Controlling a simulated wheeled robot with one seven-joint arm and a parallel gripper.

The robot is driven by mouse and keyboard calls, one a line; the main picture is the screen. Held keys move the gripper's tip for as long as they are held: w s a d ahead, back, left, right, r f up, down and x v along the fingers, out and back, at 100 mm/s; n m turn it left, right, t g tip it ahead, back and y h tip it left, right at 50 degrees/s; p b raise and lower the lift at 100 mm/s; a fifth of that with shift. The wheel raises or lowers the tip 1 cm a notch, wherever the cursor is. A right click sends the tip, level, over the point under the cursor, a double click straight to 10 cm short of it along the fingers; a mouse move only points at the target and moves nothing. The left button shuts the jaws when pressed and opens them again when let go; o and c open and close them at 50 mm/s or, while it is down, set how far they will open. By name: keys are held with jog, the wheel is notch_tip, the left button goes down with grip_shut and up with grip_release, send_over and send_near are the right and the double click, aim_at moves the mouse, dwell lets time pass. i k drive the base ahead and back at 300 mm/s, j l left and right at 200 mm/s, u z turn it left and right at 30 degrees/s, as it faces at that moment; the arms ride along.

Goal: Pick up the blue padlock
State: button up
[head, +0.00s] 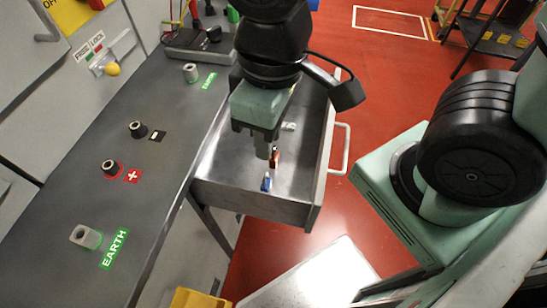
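An orange-red padlock (275,156) sits right beside the fingertips. Whether they touch it is unclear.
A small white item (289,126) lies deeper in the drawer. A handle (340,148) sticks out on the right side. The grey bench (70,190) with terminals runs along the left. A yellow object (198,299) stands below. Red floor (395,75) is open behind.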

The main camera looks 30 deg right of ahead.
aim_at(266, 183)
jog(key=l+u, duration=0.45)
jog(key=k+l+u, duration=0.15)
jog(key=l+u, duration=0.3)
jog(key=l, duration=0.1)
